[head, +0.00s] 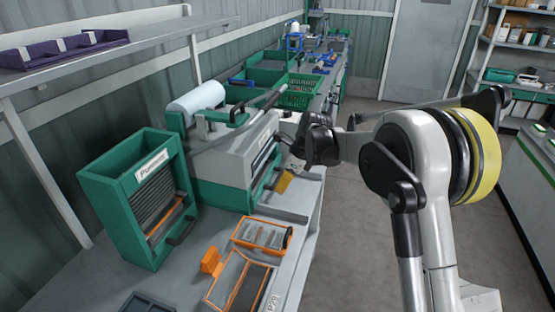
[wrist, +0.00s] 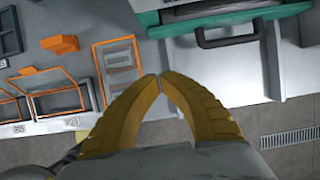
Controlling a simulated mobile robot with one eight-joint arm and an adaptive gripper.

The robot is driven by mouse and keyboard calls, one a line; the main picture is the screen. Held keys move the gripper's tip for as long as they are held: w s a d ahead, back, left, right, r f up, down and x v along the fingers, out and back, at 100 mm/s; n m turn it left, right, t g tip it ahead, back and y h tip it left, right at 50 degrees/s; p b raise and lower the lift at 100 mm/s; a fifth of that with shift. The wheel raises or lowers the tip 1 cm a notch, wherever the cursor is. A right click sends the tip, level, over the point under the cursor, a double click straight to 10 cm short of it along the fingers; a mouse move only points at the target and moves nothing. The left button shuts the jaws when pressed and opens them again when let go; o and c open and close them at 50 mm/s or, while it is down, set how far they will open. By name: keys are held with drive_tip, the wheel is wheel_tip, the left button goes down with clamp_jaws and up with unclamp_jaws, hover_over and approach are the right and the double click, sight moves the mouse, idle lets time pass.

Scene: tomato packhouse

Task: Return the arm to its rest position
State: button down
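My arm (head: 420,170) reaches in from the right in the head view, bent at a large joint with a yellow band. My gripper (head: 284,183) hangs over the bench's aisle-side edge, in front of the grey and green machine (head: 228,152). In the wrist view, the two yellow fingers of my gripper (wrist: 160,77) meet at their tips. Nothing shows held between them. Bench top and floor show behind the fingers.
An orange-framed tray (head: 262,236) lies on the bench (head: 290,212), with an orange block (head: 211,261) beside it. A green labelled box (head: 135,195) stands to the left. Green crates (head: 298,91) stand farther back. The aisle floor (head: 350,240) is clear; shelves (head: 515,80) stand at right.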

drive_tip(key=s+d+r+n+t+h, duration=0.1)
drive_tip(key=s+d+r+n, duration=0.4)
drive_tip(key=s+r, duration=0.2)
drive_tip(key=s+d+r+n+t+h, duration=0.1)
drive_tip(key=s+d+r+n+t, duration=0.1)
drive_tip(key=s+d+r+n, duration=0.4)
drive_tip(key=s+d+n+t, duration=0.1)
drive_tip(key=s+d+n, duration=0.1)
drive_tip(key=s, duration=0.5)
drive_tip(key=s+d+f+n+h, duration=0.1)
drive_tip(key=s+d+n, duration=0.2)
drive_tip(key=s+n, duration=0.2)
drive_tip(key=s+d+n+t+h, duration=0.1)
drive_tip(key=s+d+n, duration=0.1)
drive_tip(key=s, duration=0.8)
drive_tip(key=shift+d+f+n+t, duration=0.2)
drive_tip(key=shift+d+n+t, duration=0.15)
drive_tip(key=shift+n, duration=0.45)
